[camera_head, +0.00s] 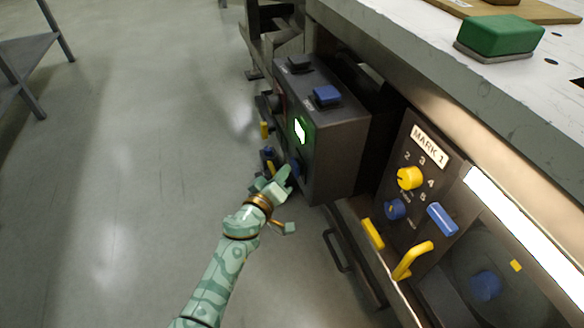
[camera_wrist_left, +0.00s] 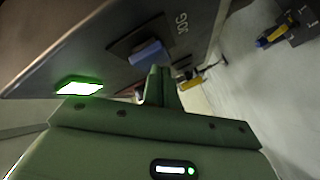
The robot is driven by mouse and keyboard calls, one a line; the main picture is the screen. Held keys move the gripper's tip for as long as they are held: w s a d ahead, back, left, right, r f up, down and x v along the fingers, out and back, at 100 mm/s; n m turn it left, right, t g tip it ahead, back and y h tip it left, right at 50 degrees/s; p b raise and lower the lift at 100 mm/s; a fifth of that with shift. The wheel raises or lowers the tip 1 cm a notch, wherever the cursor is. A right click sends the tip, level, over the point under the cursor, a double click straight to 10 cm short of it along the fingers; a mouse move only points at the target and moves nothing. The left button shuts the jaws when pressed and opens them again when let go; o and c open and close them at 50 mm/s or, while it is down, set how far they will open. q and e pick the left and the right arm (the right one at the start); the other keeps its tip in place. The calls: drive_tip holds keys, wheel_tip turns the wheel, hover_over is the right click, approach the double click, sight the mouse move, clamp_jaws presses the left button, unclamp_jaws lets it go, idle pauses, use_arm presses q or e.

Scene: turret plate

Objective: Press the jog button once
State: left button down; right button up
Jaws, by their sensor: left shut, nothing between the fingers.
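The jog button is a blue block (camera_wrist_left: 150,53) on a dark panel beside an upside-down JOG label (camera_wrist_left: 181,22) in the left wrist view. In the head view a bit of blue (camera_head: 296,168) shows beside my left fingertips, on the front of the dark control box (camera_head: 335,150). My left gripper (camera_head: 284,174) is shut and empty, with its fingertips close to the button. It also shows in the left wrist view (camera_wrist_left: 158,72), where the fingertips lie just below the button in the picture. I cannot tell whether they touch it. My right gripper is out of view.
A lit green-white indicator (camera_head: 300,130) is on the box front, and a blue button (camera_head: 327,95) is on its top. A MARK 1 panel (camera_head: 430,150) with a yellow knob (camera_head: 410,178) and yellow handle (camera_head: 412,260) stands at right. Open floor (camera_head: 140,180) lies left.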

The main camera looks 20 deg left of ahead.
use_arm(q)
drive_tip(key=shift+w+d, duration=0.2)
drive_tip(key=shift+d, duration=0.15)
idle(0.7)
drive_tip(key=shift+s+a+p, duration=0.45)
drive_tip(key=shift+s+a, duration=0.1)
drive_tip(key=shift+a, duration=0.3)
drive_tip(key=s+a+p, duration=0.1)
drive_tip(key=a, duration=0.1)
drive_tip(key=s+a, duration=0.2)
drive_tip(key=shift+a+p, duration=0.1)
drive_tip(key=shift+p, duration=0.3)
drive_tip(key=shift+w, duration=0.1)
idle(0.5)
